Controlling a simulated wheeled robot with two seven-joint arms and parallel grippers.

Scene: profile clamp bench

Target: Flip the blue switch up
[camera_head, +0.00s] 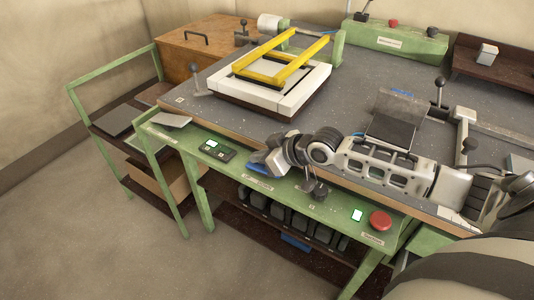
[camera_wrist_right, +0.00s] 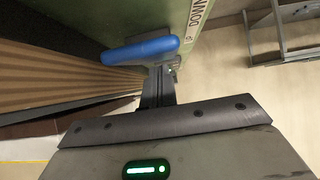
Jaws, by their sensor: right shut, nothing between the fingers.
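The blue switch (camera_wrist_right: 140,50) is a rounded blue lever on the green front panel of the bench. In the right wrist view it lies across the picture just beyond my fingertips, beside a printed DOWN label (camera_wrist_right: 198,14). In the head view a little of its blue (camera_head: 256,169) shows beside my right gripper (camera_head: 268,160). In the right wrist view my right gripper (camera_wrist_right: 160,82) is shut and empty, with its tips close to the lever. I cannot tell whether they touch. My left gripper is not in view.
The green front rail carries a small display box (camera_head: 217,150), a dark knob (camera_head: 318,190) and a red button (camera_head: 380,220). A white frame with yellow bars (camera_head: 271,83) sits on the grey bench top. Clear floor (camera_head: 110,245) lies in front at left.

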